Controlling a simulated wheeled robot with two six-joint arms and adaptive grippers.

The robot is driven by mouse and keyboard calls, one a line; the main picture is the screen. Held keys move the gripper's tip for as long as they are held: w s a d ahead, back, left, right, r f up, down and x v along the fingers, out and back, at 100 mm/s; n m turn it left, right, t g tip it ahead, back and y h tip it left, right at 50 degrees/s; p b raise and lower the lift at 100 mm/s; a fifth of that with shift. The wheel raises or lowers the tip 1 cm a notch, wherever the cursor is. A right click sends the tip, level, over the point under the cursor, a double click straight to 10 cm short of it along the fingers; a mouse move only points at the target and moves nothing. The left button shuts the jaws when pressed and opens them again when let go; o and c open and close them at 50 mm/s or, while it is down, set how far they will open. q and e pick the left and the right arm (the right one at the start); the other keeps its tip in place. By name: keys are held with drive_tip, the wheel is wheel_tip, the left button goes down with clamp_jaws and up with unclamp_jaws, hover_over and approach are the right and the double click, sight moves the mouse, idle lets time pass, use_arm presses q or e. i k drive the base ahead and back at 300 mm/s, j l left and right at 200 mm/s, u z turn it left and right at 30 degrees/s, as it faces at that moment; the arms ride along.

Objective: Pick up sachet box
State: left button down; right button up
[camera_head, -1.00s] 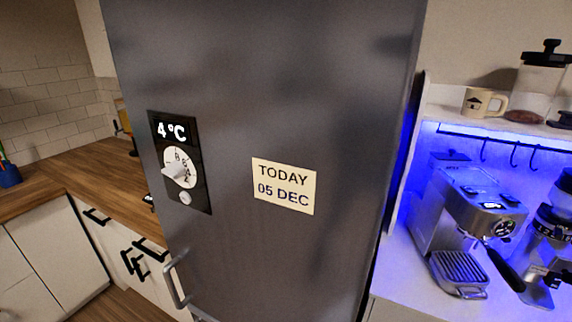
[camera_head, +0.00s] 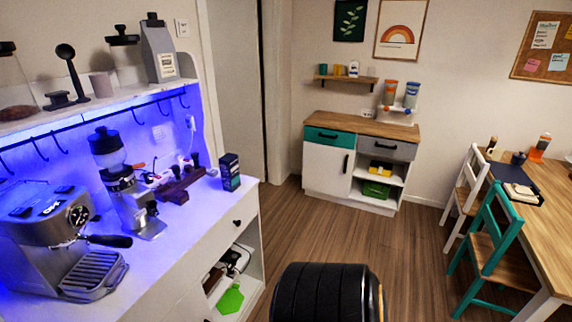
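A small dark upright box (camera_head: 230,172) stands on the right end of the blue-lit white espresso counter (camera_head: 212,212). It could be the sachet box, but its print is too small to read. A yellow-topped dark box (camera_head: 381,168) lies on the upper open shelf of the far cabinet, and a green box (camera_head: 376,190) is on the shelf below it. Neither of my grippers shows in the head view.
An espresso machine (camera_head: 48,236), a grinder (camera_head: 128,200) and a wooden tamping stand (camera_head: 180,187) occupy the counter. The far cabinet (camera_head: 326,168) stands by the back wall. A teal chair (camera_head: 490,245) and a wooden table (camera_head: 553,205) are at right.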

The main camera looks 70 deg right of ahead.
sight(229, 163)
drive_tip(key=z, duration=1.9)
